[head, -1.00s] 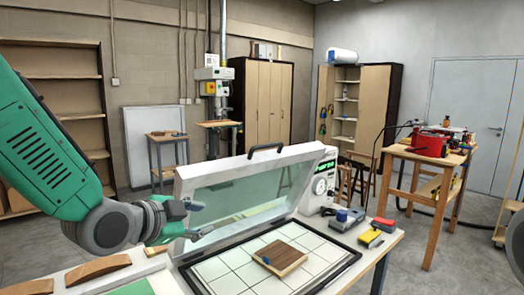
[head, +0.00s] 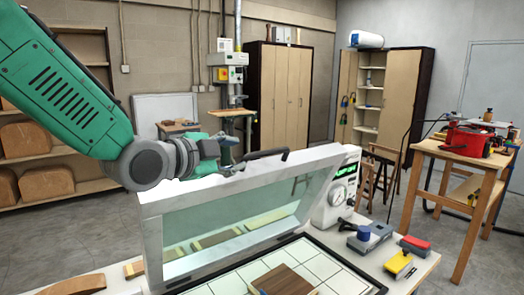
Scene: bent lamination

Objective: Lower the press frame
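The press frame (head: 312,161), a pale grey frame around a clear greenish sheet, stands raised and tilted at the back of the press bed (head: 345,273). A black handle (head: 268,154) is on its top edge. My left gripper (head: 232,157) is at the top edge, just left of the handle, with its fingers apart and nothing seen between them. I cannot tell whether it touches the frame. A brown wood piece (head: 287,280) lies on the white gridded bed, cut by the bottom edge. My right gripper is not in view.
A control box with a gauge (head: 337,195) stands right of the frame. A grey and blue tool (head: 369,238), a yellow block (head: 399,264) and a red block (head: 415,244) lie on the bench's right. A wooden table (head: 463,155) with red equipment stands farther right.

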